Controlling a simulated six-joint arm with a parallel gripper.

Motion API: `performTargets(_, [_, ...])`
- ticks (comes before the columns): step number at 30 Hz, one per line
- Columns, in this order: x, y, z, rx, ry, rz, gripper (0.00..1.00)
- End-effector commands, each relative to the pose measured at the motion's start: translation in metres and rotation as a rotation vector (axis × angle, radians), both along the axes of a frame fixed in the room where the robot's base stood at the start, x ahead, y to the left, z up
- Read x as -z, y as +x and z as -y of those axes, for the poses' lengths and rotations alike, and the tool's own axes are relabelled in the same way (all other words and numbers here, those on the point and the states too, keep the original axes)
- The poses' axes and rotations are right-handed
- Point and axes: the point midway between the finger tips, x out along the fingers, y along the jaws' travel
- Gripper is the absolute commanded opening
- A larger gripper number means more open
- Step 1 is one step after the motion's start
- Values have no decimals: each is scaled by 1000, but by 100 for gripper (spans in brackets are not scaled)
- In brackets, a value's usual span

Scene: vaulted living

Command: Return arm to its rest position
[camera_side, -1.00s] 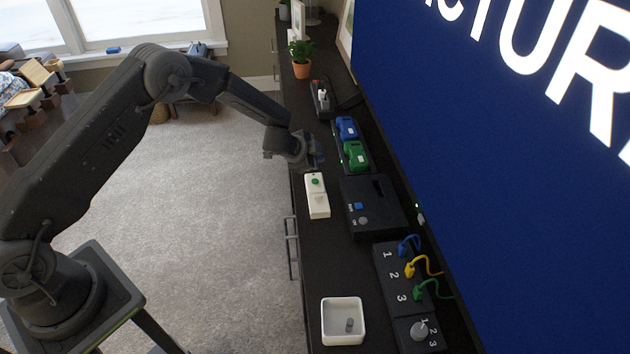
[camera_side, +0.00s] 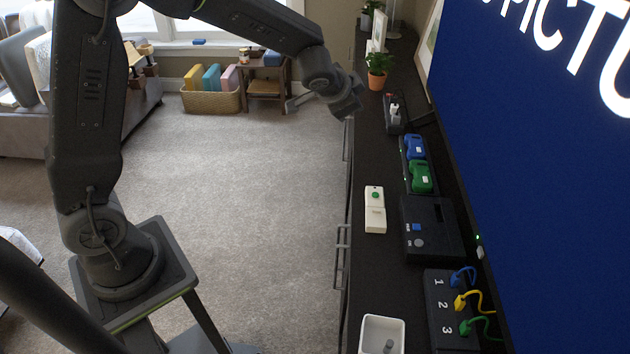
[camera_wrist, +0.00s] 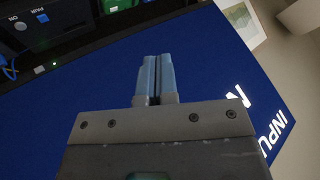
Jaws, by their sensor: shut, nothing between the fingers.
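My gripper (camera_wrist: 155,80) shows in the wrist view with its two pale blue fingers side by side, shut and empty, in front of the blue screen (camera_wrist: 95,120). In the side view my arm is raised and bent, and its gripper end (camera_side: 348,98) is in the air near the left edge of the dark cabinet top (camera_side: 340,300). It is apart from the things on the cabinet; its fingertips are hard to make out there.
On the cabinet are a white remote (camera_side: 375,212), a black box (camera_side: 432,238), a green device (camera_side: 421,177), a blue device (camera_side: 415,146), a potted plant (camera_side: 378,70) and a white bin (camera_side: 367,332). The large screen (camera_side: 540,150) bounds the right. Carpet (camera_side: 240,200) left of the cabinet is clear.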

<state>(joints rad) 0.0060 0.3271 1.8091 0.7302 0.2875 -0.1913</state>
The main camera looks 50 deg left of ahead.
Motion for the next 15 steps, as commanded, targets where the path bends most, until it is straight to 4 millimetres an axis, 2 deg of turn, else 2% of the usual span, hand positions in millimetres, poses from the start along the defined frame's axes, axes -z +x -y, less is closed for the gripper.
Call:
performTargets(1, [-20,-21,-1,-39,-18,0,0])
performTargets(6, [-60,-93,-1,-161,-102,-41,0])
performTargets(11, [-81,-165,6,-244,-199,-91,0])
performTargets(15, [-85,-227,17,-290,-295,-145,0])
